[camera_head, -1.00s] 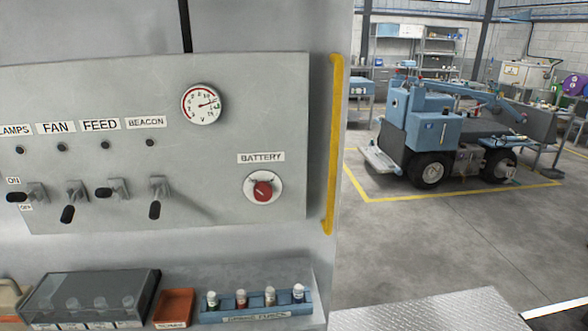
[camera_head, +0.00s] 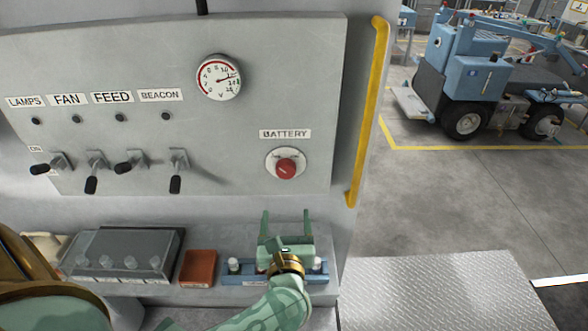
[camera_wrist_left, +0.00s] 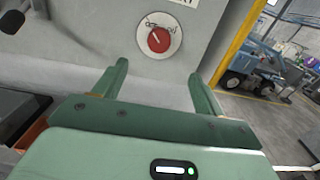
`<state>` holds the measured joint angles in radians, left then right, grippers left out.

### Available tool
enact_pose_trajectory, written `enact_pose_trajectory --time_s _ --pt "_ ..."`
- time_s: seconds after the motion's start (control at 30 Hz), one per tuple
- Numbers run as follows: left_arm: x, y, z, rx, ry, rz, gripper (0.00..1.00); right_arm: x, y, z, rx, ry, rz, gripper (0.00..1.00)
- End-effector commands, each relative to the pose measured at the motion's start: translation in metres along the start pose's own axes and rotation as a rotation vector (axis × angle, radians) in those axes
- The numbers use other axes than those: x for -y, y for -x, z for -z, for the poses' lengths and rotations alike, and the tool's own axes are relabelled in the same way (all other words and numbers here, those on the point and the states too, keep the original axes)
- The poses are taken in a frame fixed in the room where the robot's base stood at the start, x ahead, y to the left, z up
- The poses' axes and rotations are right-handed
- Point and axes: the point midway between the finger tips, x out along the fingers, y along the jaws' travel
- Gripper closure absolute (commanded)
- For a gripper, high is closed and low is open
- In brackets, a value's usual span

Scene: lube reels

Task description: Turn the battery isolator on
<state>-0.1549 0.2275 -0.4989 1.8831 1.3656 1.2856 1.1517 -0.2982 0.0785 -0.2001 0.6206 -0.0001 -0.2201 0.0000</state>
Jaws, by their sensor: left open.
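The battery isolator is a red round knob (camera_head: 286,169) on a pale round plate under the BATTERY label (camera_head: 285,134), at the right of the grey panel (camera_head: 240,125). A white mark on the knob slants toward upper left. My left gripper (camera_head: 287,218) is open and empty, below the knob, fingers pointing up toward the panel. In the left wrist view the knob (camera_wrist_left: 158,40) shows beyond and between the two fingers (camera_wrist_left: 155,80), apart from them. My right gripper is not in view.
Lever switches (camera_head: 178,170) and a gauge (camera_head: 219,78) are left of the knob. A yellow handrail (camera_head: 369,110) stands to its right. Below are a clear-lidded box (camera_head: 120,255), a red-brown bin (camera_head: 198,268) and a blue fuse rack (camera_head: 243,280), partly hidden by my gripper.

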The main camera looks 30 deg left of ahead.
Motion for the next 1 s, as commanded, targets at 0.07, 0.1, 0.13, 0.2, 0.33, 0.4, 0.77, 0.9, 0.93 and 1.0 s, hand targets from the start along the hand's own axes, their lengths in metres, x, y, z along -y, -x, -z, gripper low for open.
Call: enact_pose_trajectory --time_s 0.07,0.1,0.13,0.2,0.33,0.4,0.77,0.9,0.93,1.0 --pt "0.0 -0.011 -0.002 0.005 -0.001 -0.001 0.29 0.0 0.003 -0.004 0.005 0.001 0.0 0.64" --pt "0.0 -0.018 -0.003 0.006 -0.001 -0.001 0.29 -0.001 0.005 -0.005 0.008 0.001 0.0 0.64" --pt "0.0 -0.024 -0.004 0.006 -0.002 -0.002 0.29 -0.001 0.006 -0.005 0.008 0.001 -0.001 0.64" --pt "0.0 -0.041 -0.004 0.007 -0.006 -0.001 0.29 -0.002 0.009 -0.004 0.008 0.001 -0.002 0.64" --pt "0.0 -0.076 -0.005 0.008 -0.007 -0.001 0.29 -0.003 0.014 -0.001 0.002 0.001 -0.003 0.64" --pt "0.0 -0.094 -0.004 0.007 -0.007 -0.001 0.29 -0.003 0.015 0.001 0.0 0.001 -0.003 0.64" --pt "0.0 -0.153 -0.003 0.006 -0.008 0.001 0.29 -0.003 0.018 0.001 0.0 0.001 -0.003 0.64" --pt "0.0 -0.159 -0.002 0.004 -0.007 0.0 0.29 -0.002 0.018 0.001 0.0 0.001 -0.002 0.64" --pt "0.0 -0.159 -0.002 0.004 -0.006 0.001 0.29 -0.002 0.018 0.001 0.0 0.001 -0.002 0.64" --pt "0.0 -0.159 -0.002 0.004 -0.006 0.001 0.29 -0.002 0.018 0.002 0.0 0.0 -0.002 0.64"
